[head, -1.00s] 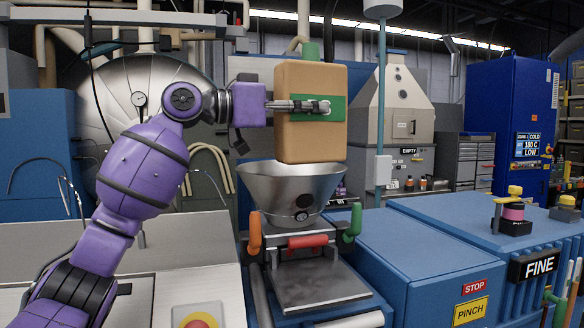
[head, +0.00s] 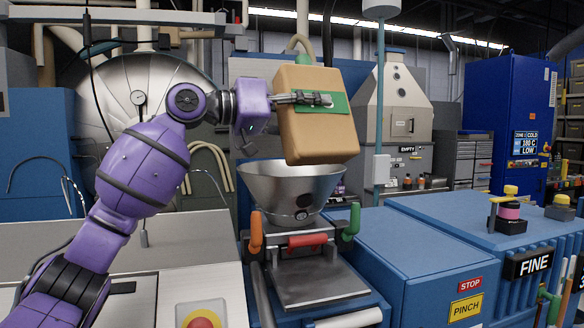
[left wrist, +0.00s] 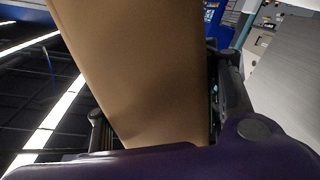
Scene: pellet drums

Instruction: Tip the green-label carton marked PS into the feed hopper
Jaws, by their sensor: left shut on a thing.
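The brown carton (head: 312,138) with a green label (head: 335,103) hangs above the feed hopper (head: 290,182). It is tilted slightly, its lower edge just over the hopper's rim. The gripper hides part of the label, so I cannot read its mark. My left gripper (head: 318,98) is shut on the carton. In the left wrist view the carton (left wrist: 145,75) fills the space between the fingers. The hopper is an open metal cone; its inside is mostly out of sight. My right gripper is not in view.
Below the hopper are an orange handle (head: 256,230), a green handle (head: 352,220) and a red handle (head: 307,240) on a metal base. Blue machine housings (head: 410,250) stand to the right. A red and yellow button (head: 201,318) is at the front.

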